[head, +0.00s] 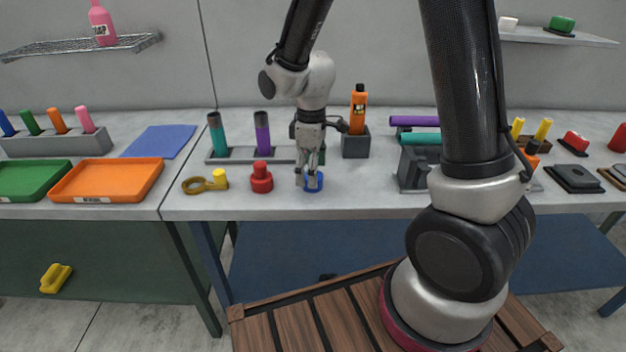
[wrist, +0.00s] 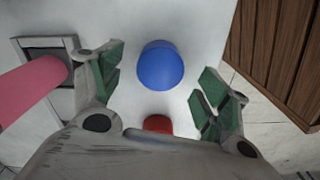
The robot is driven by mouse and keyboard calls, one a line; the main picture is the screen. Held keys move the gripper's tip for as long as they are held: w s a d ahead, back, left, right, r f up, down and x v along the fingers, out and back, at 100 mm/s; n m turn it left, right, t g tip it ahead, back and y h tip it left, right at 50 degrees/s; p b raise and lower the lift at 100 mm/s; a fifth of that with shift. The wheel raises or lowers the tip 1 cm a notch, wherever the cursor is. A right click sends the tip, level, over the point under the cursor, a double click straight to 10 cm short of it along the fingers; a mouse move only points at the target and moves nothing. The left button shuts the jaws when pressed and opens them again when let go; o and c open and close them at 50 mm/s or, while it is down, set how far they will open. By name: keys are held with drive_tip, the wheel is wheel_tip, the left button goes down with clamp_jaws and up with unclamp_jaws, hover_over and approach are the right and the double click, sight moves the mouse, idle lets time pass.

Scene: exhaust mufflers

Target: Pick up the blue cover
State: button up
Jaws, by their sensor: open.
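The blue cover (head: 313,184) is a small round piece on the grey table, to the right of a red piece. In the wrist view the blue cover (wrist: 160,66) shows as a rounded blue shape on the pale tabletop. My gripper (head: 311,178) points down over it in the head view, and its fingers partly hide it. In the wrist view my gripper (wrist: 157,85) is open, with a green-padded finger on each side of the cover and a gap to both. Nothing is held.
The red piece (head: 261,178) stands close on the left, with a yellow ring-shaped piece (head: 206,181) beyond it. A grey rack (head: 235,156) with teal and purple cylinders is behind. An orange bottle (head: 359,108) stands in a dark holder. The table's front edge is close.

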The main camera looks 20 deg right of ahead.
wheel_tip(320, 180, down, 2)
drive_tip(key=shift+f, duration=0.15)
drive_tip(key=c, duration=0.8)
